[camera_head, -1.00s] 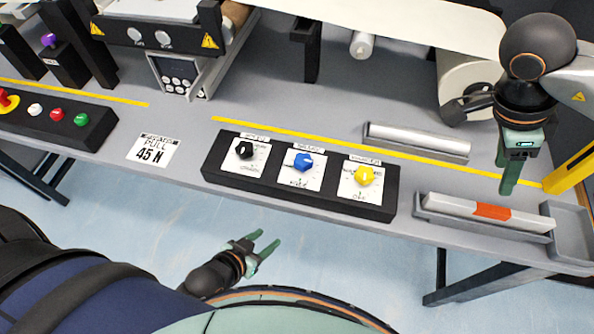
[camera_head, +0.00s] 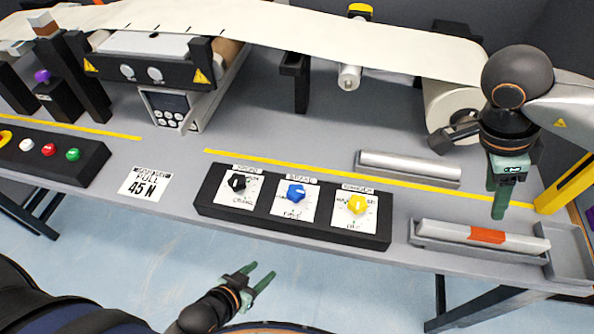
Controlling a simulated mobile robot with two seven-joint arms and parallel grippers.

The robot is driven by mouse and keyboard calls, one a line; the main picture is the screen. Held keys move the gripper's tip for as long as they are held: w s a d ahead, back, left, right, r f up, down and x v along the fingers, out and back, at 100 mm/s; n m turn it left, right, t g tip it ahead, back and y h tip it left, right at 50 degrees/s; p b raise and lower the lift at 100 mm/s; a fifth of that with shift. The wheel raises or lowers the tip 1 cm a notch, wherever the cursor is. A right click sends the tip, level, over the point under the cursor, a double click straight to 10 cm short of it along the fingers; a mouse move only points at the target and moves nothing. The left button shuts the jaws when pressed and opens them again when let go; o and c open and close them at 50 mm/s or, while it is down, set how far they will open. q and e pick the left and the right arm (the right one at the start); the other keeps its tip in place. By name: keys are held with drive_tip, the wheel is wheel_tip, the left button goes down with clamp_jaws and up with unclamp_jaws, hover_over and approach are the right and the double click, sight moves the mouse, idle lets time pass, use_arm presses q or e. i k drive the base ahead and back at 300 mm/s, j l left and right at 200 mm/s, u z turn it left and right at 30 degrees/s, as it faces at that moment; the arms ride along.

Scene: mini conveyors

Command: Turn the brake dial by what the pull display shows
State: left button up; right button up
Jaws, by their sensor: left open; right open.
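A black panel (camera_head: 215,212) holds a black dial (camera_head: 237,182), a blue dial (camera_head: 296,192) and a yellow dial (camera_head: 356,204), each on a white scale. Their labels are too small to read surely, so I cannot tell which is the brake dial. My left gripper (camera_head: 264,278) is open and empty, low in front of the bench and apart from the panel. My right gripper (camera_head: 496,197) is open and empty, above the bench right of the panel.
A grey tray (camera_head: 440,250) holding a white bar with an orange band is below my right gripper. A metal bar (camera_head: 410,168) lies behind the panel. A button box (camera_head: 90,165) is at left. A cream web (camera_head: 270,30) runs across the back. A yellow post (camera_head: 565,180) stands at right.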

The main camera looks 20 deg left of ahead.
sight(296, 193)
drive_tip(key=k+j+u, duration=0.2)
drive_tip(key=j, duration=0.25)
drive_tip(key=j+u, duration=0.2)
drive_tip(key=j, duration=0.2)
drive_tip(key=k+j+u, duration=0.2)
drive_tip(key=j, duration=0.3)
drive_tip(key=i+l, duration=0.05)
